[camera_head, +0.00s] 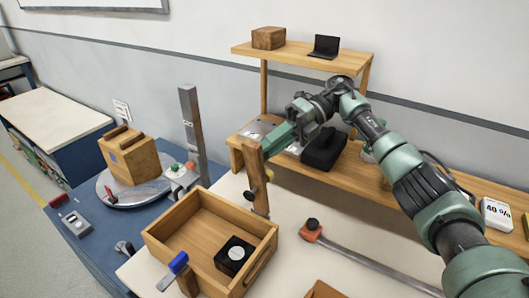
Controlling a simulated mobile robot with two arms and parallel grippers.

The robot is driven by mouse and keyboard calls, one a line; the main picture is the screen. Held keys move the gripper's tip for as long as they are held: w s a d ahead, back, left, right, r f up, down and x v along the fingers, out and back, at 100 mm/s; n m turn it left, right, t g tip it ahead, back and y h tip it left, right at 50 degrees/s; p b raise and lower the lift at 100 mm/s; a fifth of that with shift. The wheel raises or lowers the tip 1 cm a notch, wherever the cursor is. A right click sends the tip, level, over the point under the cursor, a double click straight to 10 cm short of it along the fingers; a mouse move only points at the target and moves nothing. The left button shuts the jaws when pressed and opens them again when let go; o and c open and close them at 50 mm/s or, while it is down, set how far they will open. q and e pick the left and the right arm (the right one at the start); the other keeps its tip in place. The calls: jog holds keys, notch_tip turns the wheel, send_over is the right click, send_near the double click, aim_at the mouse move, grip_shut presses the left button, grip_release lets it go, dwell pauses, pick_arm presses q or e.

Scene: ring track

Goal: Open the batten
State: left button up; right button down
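An upright wooden batten (256,184) stands at the back right corner of an open wooden box (200,203). Dark knobs show beside its lower part. My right arm comes in from the right and bends down to the left. Its green end, with my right gripper (268,147), is at the upper part of the batten, touching or very close to it. The fingertips are not clear, so I cannot tell whether they grip it. My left gripper is not in view.
A black block with a pale round top (236,254) lies in the box. A blue-handled piece (178,263) is at its front left. A rod with an orange end (312,232) lies to the right. A wooden cube (131,158) sits on a turntable at left. A shelf (300,62) stands behind.

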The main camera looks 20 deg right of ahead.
jog(key=shift+d+f, duration=0.15)
jog(key=shift+f, duration=0.4)
jog(key=c, duration=1.5)
grip_release()
jog(key=shift+o, duration=0.5)
jog(key=shift+w+d, duration=0.1)
jog(key=shift+r, duration=0.25)
